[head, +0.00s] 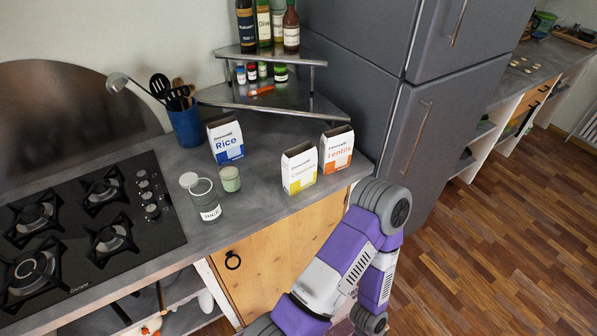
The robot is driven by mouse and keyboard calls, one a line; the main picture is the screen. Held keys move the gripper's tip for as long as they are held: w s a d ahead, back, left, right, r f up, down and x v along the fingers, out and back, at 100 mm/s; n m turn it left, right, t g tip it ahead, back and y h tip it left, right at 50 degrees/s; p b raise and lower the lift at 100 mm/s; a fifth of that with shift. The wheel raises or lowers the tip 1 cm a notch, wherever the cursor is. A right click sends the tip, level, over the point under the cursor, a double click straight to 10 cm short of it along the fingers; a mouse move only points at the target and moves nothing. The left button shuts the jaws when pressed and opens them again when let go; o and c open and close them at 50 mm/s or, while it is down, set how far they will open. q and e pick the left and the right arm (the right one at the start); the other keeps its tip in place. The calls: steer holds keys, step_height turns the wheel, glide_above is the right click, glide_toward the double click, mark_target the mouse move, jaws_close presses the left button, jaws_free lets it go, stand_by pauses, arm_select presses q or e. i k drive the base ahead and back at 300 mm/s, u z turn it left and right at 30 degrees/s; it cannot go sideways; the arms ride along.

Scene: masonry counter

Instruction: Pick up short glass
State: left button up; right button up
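A short, pale green glass or cup (230,178) stands upright on the grey counter (262,207), right of the stove. It looks like the short glass, though I cannot tell whether it is empty or filled. A taller glass jar with a dark-lettered white label (207,205) stands just in front of it to the left. A round pale disc, perhaps a lid (188,180), shows at the jar's upper left. My purple and grey right arm rises from the bottom, bent, right of the counter front. Neither gripper is in view.
A rice box (225,140) stands behind the glass; a yellow-white box (299,169) and a lentils box (337,148) stand to its right. A blue utensil holder (185,126), corner shelf (270,101) and gas stove (85,225) are nearby. Bare counter lies between the glass and yellow-white box.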

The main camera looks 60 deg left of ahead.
mark_target(229, 174)
steer(key=z, duration=0.35)
steer(key=k, duration=1.4)
steer(key=u, duration=1.8)
steer(key=i, duration=0.3)
steer(key=z, duration=0.1)
